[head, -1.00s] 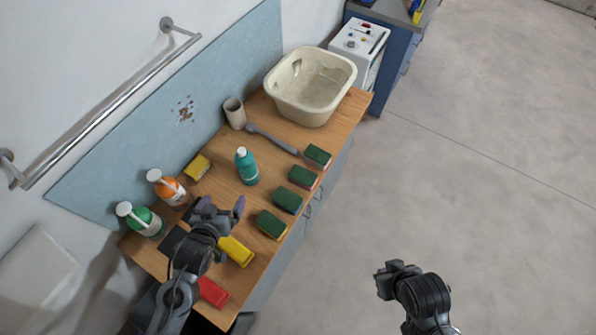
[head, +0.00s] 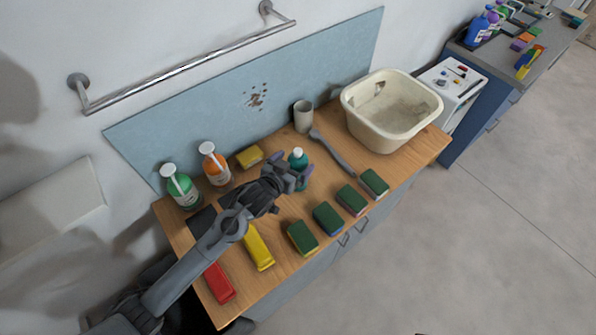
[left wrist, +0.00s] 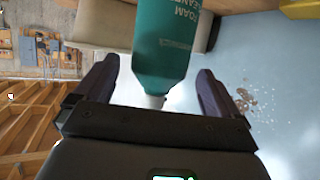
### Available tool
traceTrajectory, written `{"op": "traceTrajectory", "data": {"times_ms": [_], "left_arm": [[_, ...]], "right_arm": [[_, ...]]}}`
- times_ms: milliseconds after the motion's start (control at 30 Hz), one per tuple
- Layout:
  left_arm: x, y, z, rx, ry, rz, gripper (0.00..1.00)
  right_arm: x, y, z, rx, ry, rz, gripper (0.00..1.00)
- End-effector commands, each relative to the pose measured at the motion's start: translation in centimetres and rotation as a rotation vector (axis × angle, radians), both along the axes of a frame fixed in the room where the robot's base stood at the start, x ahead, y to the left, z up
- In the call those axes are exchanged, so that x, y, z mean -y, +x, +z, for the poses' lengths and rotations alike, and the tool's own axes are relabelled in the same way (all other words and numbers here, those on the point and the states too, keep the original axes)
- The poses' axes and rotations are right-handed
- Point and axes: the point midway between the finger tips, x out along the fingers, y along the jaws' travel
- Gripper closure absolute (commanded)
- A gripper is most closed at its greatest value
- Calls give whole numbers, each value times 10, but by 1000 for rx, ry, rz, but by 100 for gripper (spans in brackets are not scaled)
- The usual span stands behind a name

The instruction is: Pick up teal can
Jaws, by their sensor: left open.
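The teal can (head: 298,158) stands upright on the wooden counter (head: 275,220), near its middle, with a pale cap. My left gripper (head: 288,170) is at the can and partly hides its body in the head view. In the left wrist view, the can (left wrist: 165,45) appears upside down with white lettering, between the two spread fingers of the left gripper (left wrist: 157,78). Gaps show on both sides, so the jaws are open and not closed on it. My right gripper is out of view.
Orange (head: 214,165) and green (head: 180,187) pump bottles and a yellow sponge (head: 249,156) stand behind the arm. A grey cup (head: 303,116), brush (head: 332,152) and cream basin (head: 392,108) lie beyond. Several green sponges (head: 328,218) line the front edge.

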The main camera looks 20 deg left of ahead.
Motion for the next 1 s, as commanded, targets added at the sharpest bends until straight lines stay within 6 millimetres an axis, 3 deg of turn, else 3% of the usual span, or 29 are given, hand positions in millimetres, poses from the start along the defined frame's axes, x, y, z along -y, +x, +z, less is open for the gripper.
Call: {"op": "traceTrajectory", "data": {"times_ms": [433, 767, 1000], "left_arm": [[7, 39, -24, 1, 0, 0, 3], [7, 43, -27, 1, 0, 0, 3], [7, 43, -27, 0, 0, 0, 38]], "right_arm": [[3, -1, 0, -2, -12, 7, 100], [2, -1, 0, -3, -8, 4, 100], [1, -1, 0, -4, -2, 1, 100]]}}
